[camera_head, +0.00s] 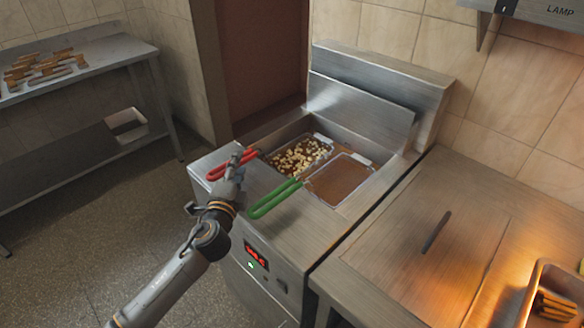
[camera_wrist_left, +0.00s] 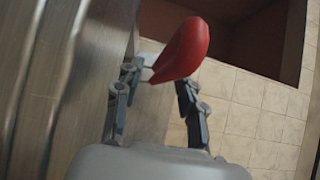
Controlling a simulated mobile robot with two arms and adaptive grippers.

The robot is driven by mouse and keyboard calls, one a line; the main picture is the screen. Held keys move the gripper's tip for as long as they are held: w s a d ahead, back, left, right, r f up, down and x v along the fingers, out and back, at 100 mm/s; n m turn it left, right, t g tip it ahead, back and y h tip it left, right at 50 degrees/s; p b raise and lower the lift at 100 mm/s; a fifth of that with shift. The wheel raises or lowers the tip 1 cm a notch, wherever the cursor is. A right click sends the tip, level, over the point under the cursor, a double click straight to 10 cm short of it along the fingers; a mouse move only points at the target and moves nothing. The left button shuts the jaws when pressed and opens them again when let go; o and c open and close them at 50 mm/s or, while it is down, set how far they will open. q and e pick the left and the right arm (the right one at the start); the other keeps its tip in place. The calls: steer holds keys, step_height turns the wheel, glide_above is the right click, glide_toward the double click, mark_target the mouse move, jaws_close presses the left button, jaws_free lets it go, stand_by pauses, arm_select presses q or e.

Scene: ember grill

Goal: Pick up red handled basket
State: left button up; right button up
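The red-handled basket (camera_head: 325,140) sits in the left well of the fryer with pale food pieces in it. Its red handle (camera_head: 217,174) points out over the fryer's front left edge. My left gripper (camera_head: 237,160) is at the handle and hides part of it. In the left wrist view the fingers of the left gripper (camera_wrist_left: 157,86) are spread, with the red handle (camera_wrist_left: 183,48) at the gap between their tips. A firm hold on it does not show. My right gripper is not in view.
A green-handled basket (camera_head: 272,198) sits in the fryer's right well, close to my left gripper. A steel counter with a tray (camera_head: 533,287) stands at the right. A steel table (camera_head: 110,53) with bread-like pieces stands at the back left. The floor between is clear.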

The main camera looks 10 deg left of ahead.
arm_select(q)
steer(key=w, duration=0.4)
steer(key=shift+w, duration=0.4)
jaws_close()
